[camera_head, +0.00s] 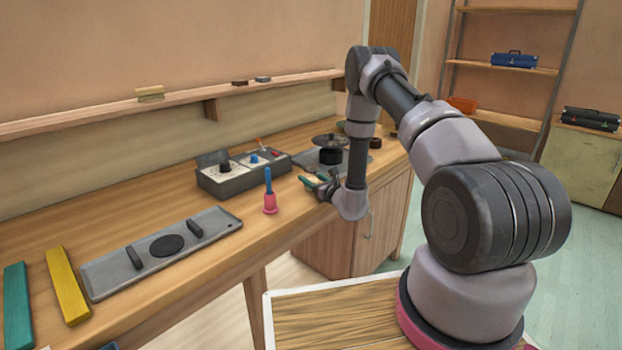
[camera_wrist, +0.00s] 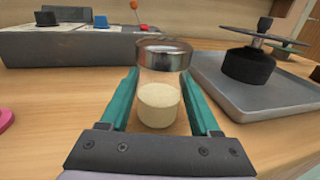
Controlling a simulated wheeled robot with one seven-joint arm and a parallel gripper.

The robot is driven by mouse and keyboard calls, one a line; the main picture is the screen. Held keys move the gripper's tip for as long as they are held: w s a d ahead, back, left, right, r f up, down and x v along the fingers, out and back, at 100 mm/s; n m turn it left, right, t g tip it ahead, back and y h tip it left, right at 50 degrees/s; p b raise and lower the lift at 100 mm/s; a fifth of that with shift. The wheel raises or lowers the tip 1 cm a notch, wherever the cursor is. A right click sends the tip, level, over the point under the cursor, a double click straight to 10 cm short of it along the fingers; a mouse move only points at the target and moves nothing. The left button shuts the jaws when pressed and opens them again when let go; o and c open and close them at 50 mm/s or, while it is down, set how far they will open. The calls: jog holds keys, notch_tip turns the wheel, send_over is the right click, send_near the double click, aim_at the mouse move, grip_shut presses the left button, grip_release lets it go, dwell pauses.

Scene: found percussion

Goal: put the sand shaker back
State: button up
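The sand shaker (camera_wrist: 160,103) is a clear jar with pale sand in its lower part and a shiny metal lid. It is upright between the two green fingers of my gripper (camera_wrist: 161,95) in the wrist view. The fingers run close along both sides of the jar; I cannot tell whether they press on it or whether its base rests on the table. In the head view my gripper (camera_head: 315,180) is low over the front part of the wooden bench (camera_head: 225,290), and the shaker is small and mostly hidden there.
A grey control box (camera_head: 235,179) with knobs stands behind, left of my gripper. A pink bell with a blue handle (camera_head: 269,194) stands nearer. A grey tray (camera_wrist: 235,95) with a black stand is on the right. A long tray with a black disc (camera_head: 110,275) lies left, beside yellow and green bars.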

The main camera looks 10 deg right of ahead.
jog(key=o, duration=0.4)
jog(key=shift+r, duration=0.1)
